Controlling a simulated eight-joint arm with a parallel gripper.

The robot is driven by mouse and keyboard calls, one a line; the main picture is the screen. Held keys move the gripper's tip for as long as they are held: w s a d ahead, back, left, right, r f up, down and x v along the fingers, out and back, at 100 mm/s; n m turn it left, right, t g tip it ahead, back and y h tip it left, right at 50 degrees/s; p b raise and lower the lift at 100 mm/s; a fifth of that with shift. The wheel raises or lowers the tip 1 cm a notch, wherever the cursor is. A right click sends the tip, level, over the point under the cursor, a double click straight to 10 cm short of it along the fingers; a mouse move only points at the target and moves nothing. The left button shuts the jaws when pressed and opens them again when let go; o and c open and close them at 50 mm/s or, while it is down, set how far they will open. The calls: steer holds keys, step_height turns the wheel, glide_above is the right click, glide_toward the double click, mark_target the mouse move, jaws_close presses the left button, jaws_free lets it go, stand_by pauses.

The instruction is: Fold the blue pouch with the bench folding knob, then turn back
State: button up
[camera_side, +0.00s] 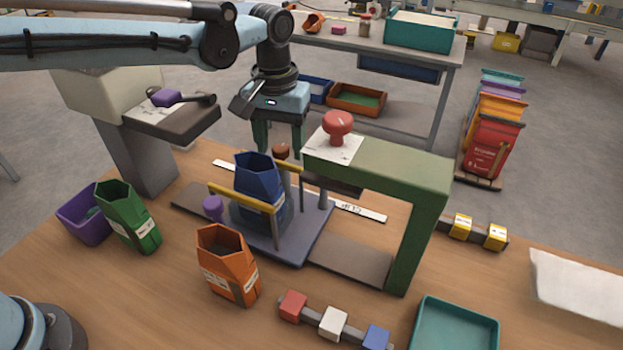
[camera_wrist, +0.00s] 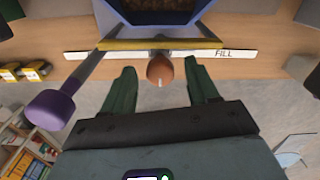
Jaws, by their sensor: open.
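The blue pouch (camera_side: 257,180) stands upright with its mouth open in a fixture with yellow bars (camera_side: 243,198). The wrist view shows brown contents inside the pouch (camera_wrist: 160,16). A brown round knob (camera_side: 281,151) with a small white mark is at the back of the fixture. My gripper (camera_side: 279,147) points down just behind the pouch, its green fingers apart. In the wrist view the brown knob (camera_wrist: 160,70) lies between the open fingers, with a gap on each side. A purple knob (camera_side: 213,206) is at the fixture's front left.
A green press frame (camera_side: 385,165) with a red knob (camera_side: 338,125) stands right of the pouch. An orange pouch (camera_side: 228,265), a green pouch (camera_side: 129,215) and a purple bin (camera_side: 80,218) stand nearby. A teal tray (camera_side: 455,327) is at the front right.

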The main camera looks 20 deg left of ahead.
steer(key=c, duration=1)
steer(key=shift+c, duration=0.2)
steer(key=shift+m, duration=0.3)
steer(key=m, duration=0.4)
steer(key=shift+m, duration=2.4)
steer(key=o, duration=1)
steer(key=shift+o, duration=0.2)
